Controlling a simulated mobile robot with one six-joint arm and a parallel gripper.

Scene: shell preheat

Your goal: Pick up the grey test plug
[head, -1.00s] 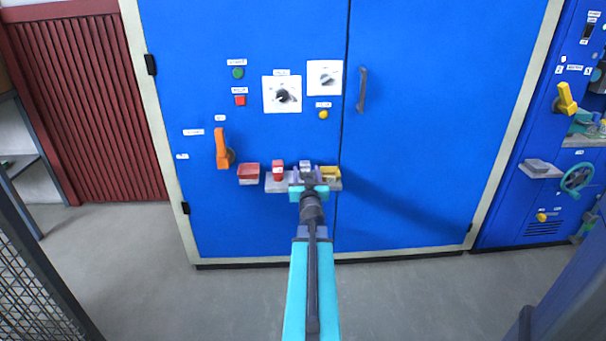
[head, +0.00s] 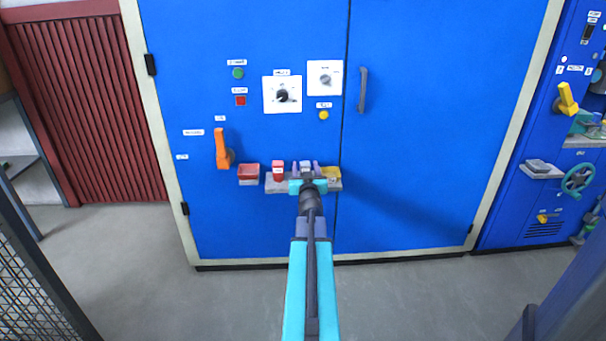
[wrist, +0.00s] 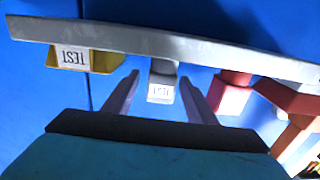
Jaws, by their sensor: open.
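The grey test plug (head: 305,167) stands on the small grey shelf (head: 275,187) on the blue cabinet front.
A red plug (head: 278,171) stands left of the grey one, near the right finger in the wrist view. An orange lever (head: 221,149) sticks out further left.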

